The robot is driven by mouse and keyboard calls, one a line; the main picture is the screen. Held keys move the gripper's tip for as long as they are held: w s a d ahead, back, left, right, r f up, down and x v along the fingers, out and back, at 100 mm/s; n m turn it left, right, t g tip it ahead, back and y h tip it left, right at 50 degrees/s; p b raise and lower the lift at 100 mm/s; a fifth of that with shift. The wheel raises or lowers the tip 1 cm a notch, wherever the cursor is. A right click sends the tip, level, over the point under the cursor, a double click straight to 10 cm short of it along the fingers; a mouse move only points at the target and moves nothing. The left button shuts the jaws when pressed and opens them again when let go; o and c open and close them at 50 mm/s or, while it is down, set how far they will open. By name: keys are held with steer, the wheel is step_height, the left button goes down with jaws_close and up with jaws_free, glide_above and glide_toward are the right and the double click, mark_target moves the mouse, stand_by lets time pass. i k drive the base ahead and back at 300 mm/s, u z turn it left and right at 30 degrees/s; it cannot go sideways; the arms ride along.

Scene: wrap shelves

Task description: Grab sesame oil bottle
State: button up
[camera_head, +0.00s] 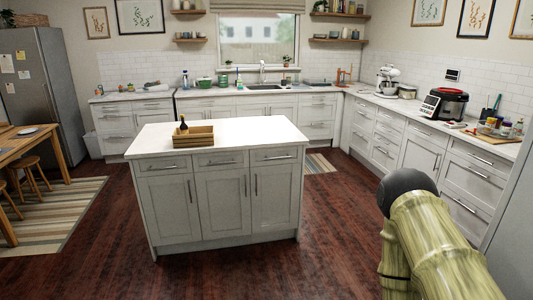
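A small dark bottle (183,125) stands upright at the wooden crate (195,141) on the white kitchen island. Its lower part is hidden by the crate, and its label is too small to read, so I cannot tell if it is the sesame oil. Several small bottles (506,127) also stand on the right counter, too small to identify. Part of my arm shows at the lower right, over the floor and well away from the island. My gripper's fingers do not show.
The kitchen island (250,136) stands in the middle, its top otherwise bare. Counters run along the back and right walls, with a red-and-black cooker (446,105) on the right. A table (20,145) and stools are at left. Open wooden floor (310,250) surrounds the island.

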mark_target(183, 128)
steer(key=i, duration=1.7)
steer(key=u, duration=0.6)
steer(key=i, duration=1.6)
steer(key=u, duration=0.45)
